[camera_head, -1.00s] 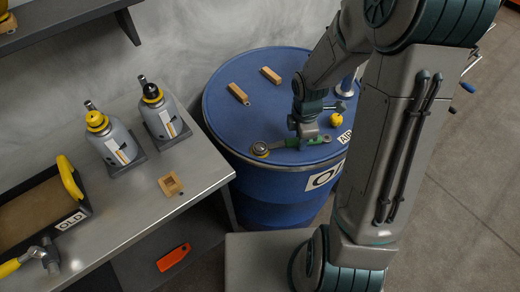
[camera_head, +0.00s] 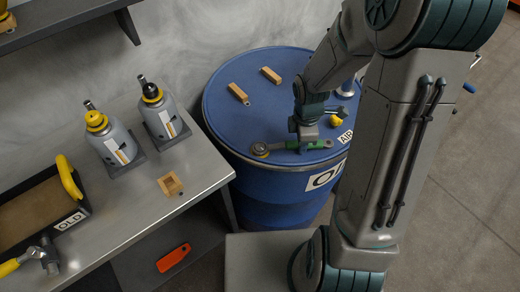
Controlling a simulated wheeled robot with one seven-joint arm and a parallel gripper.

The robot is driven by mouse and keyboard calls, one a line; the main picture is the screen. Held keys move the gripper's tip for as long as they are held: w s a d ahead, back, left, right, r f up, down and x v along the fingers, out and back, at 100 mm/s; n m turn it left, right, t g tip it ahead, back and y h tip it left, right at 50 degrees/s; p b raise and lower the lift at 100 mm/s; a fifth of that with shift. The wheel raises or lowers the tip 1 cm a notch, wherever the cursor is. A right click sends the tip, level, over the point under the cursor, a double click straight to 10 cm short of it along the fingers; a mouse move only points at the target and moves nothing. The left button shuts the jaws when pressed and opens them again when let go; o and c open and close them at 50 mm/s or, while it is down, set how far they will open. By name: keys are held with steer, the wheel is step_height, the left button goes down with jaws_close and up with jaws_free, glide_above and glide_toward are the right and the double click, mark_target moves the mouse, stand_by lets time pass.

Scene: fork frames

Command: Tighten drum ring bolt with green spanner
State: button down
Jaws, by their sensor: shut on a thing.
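A green-handled spanner (camera_head: 322,145) lies low over the top of the blue drum (camera_head: 222,95), near its front rim. Its grey shaft points left and its ring end (camera_head: 261,149) sits at the drum's front-left rim, over or around a bolt there. I cannot tell how fully the ring encloses the bolt. My gripper (camera_head: 306,145) points down and is shut on the spanner by its green handle. The fingertips are small and partly hidden.
Two wooden blocks (camera_head: 238,94) (camera_head: 271,75) and a yellow knob (camera_head: 336,121) are on the drum top. The metal bench (camera_head: 130,215) at left holds two grey bottles (camera_head: 116,143) (camera_head: 162,117), a small wooden box (camera_head: 171,184), a tray (camera_head: 45,210) and a hammer (camera_head: 46,256).

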steer(key=shift+s+m, duration=0.4)
steer(key=shift+s, duration=0.1)
steer(key=shift+w+n+p, duration=0.4)
steer(key=shift+w+n, duration=0.3)
steer(key=shift+w, duration=0.05)
steer(key=c, duration=1.7)
jaws_free()
jaws_close()
steer(key=shift+w, duration=0.25)
steer(key=shift+r+p, duration=1.1)
steer(key=shift+p, duration=0.65)
steer(key=shift+r, duration=0.15)
